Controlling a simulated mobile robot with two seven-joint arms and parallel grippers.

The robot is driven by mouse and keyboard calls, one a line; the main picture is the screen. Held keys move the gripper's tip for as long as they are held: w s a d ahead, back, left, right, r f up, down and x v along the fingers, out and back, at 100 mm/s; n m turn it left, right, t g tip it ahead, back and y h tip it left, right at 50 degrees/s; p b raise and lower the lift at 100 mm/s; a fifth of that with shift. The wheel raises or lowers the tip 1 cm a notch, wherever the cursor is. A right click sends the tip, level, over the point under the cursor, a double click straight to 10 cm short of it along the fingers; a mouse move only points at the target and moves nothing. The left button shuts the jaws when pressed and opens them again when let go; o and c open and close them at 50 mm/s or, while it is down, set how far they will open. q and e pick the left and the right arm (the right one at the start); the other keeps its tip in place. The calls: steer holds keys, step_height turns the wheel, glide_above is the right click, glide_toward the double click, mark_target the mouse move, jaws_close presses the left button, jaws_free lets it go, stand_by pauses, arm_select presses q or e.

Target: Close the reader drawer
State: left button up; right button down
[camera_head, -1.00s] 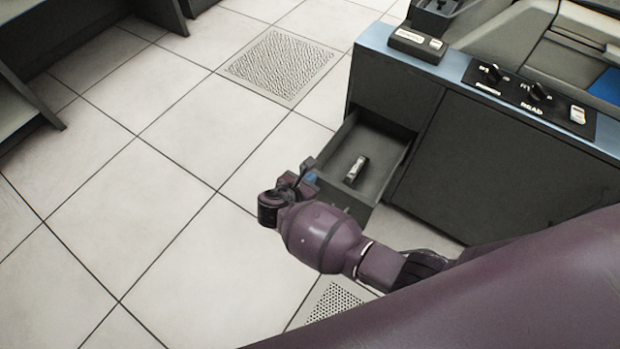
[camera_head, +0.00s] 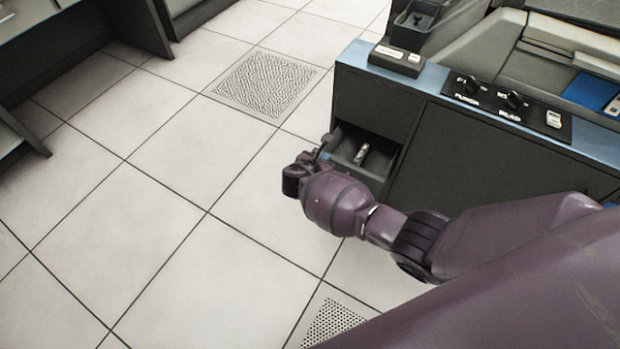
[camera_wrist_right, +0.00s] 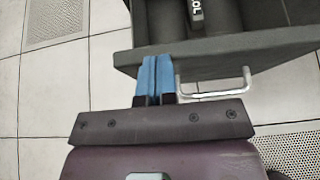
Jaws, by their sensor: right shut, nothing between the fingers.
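The reader drawer (camera_head: 383,160) is a dark grey drawer low in the front of the machine cabinet, and it stands partly open. A small dark object with a light label (camera_head: 361,154) lies inside it. In the right wrist view the drawer's front edge (camera_wrist_right: 230,54) and its pale bar handle (camera_wrist_right: 213,93) show. My right gripper (camera_wrist_right: 157,62) is shut and empty, with blue fingertips at the drawer's front, beside the handle's left end. In the head view my right gripper (camera_head: 325,157) is at the drawer's near left, partly hidden by my wrist. My left gripper is not in view.
The cabinet (camera_head: 470,160) has a blue top edge and a panel with knobs (camera_head: 506,100). A small dark box (camera_head: 397,60) sits on its top left corner. Dark furniture (camera_head: 110,30) stands at the upper left. The tiled floor (camera_head: 150,210) left of the drawer is clear.

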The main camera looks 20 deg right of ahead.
arm_select(q)
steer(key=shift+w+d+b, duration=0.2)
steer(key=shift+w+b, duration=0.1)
steer(key=shift+b, duration=0.35)
arm_select(e)
steer(key=w+d, duration=0.6)
steer(key=d, duration=0.2)
steer(key=shift+w+d, duration=0.2)
steer(key=shift+w, duration=0.1)
steer(key=shift+f, duration=0.1)
